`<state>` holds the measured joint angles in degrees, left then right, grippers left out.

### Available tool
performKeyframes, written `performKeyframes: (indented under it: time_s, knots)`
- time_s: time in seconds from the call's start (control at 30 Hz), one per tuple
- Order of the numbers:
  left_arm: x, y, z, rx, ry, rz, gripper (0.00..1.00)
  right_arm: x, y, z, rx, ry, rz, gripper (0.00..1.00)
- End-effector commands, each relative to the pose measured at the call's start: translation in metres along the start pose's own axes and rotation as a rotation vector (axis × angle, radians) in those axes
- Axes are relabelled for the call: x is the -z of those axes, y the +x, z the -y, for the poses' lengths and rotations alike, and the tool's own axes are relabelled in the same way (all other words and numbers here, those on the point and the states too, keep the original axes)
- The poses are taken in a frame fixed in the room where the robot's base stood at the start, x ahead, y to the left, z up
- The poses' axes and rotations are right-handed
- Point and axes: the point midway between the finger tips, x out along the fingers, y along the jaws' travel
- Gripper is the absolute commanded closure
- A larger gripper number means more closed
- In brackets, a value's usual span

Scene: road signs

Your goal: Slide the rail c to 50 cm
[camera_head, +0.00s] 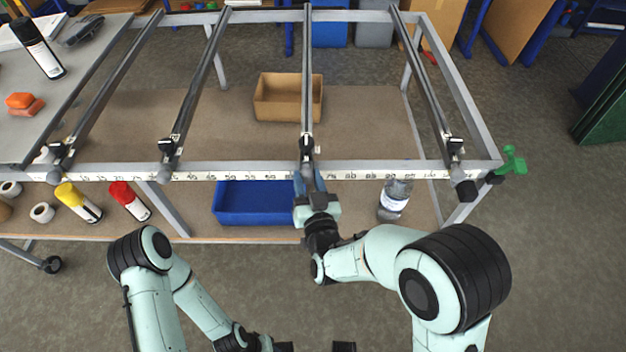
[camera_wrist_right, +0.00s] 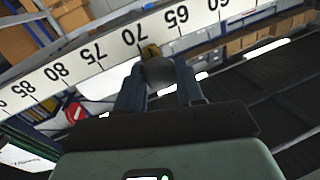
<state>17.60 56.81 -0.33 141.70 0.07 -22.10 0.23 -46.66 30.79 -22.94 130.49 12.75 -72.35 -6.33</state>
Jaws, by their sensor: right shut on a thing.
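Several dark rails lie across a grey frame; no letters show on them. The third from the left (camera_head: 307,80) has a grey round knob (camera_head: 307,170) at its front end. My right gripper (camera_head: 309,183) is shut on this knob, which also shows between the fingers in the right wrist view (camera_wrist_right: 158,73). A white number scale (camera_head: 250,176) runs along the front bar, its numbers rising to the right. In the right wrist view, the knob is close to the 70 mark on the scale (camera_wrist_right: 98,58). My left arm is low in front; its gripper is cut off at the bottom edge.
The second rail (camera_head: 200,88) is left of the held one, the fourth (camera_head: 428,80) right. A blue bin (camera_head: 240,218), cardboard box (camera_head: 262,108) and bottle (camera_head: 395,199) are on the lower board. A green clamp (camera_head: 513,162) sits at the right corner.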

Motion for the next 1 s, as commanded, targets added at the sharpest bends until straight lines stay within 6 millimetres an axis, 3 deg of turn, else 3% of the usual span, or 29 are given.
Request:
performKeyframes:
  time_s: [0.2,0.6,0.8,1.0]
  knots:
    - [0.000,0.018,0.006,0.002,-0.002,0.004,0.57,-0.010,0.010,0.053,0.014,0.004,-0.003,1.00]
    - [0.008,0.026,0.007,-0.004,0.001,-0.020,0.57,-0.024,0.032,0.151,0.011,0.002,-0.001,1.00]
    - [0.008,0.025,0.006,-0.004,0.001,-0.021,0.57,-0.027,0.038,0.176,0.009,0.001,0.000,1.00]
    - [0.008,0.025,0.006,-0.004,0.001,-0.021,0.57,-0.028,0.040,0.184,0.008,0.000,-0.001,1.00]
